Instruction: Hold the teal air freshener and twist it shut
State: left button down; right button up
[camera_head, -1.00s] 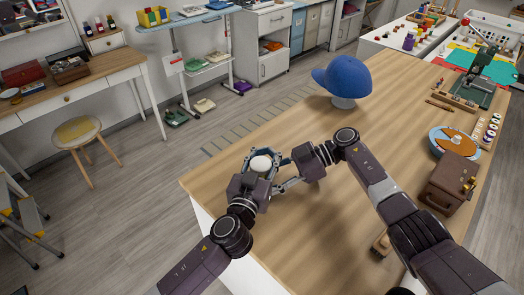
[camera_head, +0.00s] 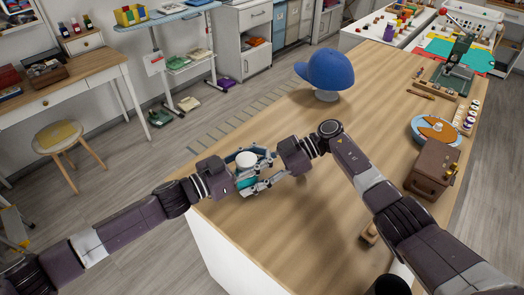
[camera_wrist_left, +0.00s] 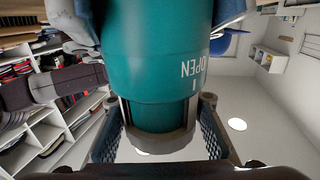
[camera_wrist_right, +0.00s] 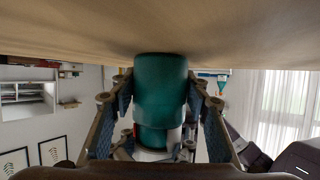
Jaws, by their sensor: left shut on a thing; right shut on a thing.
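The teal air freshener (camera_head: 246,180) stands upright near the table's left edge, with its white top (camera_head: 246,158) between my two grippers. In the left wrist view its teal body (camera_wrist_left: 155,60) fills the middle, with the word OPEN upside down. My left gripper (camera_head: 235,172) comes from the left, shut on it, its pads either side of the narrower part. My right gripper (camera_head: 268,180) comes from the right, also shut on it. The right wrist view shows the wide teal part (camera_wrist_right: 160,80) between its fingers. The grippers hide much of the body, and its contact with the table is unclear.
A blue cap (camera_head: 328,70) on a stand is behind. A brown box (camera_head: 432,168) and a round blue-rimmed item (camera_head: 435,130) are at the right. A stool (camera_head: 68,138) stands on the floor at left.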

pick_arm(q)
jog(key=shift+s+f+g, duration=0.1)
jog(key=shift+f+g, duration=0.15)
jog(key=shift+g, duration=0.15)
pick_arm(e)
jog(key=shift+r, duration=0.1)
pick_arm(q)
jog(key=shift+a, duration=0.1)
jog(key=c, duration=1.9)
grip_release()
jog(key=shift+c, duration=0.2)
jog(key=o, duration=0.4)
jog(key=shift+r, duration=0.1)
jog(key=v, duration=1.2)
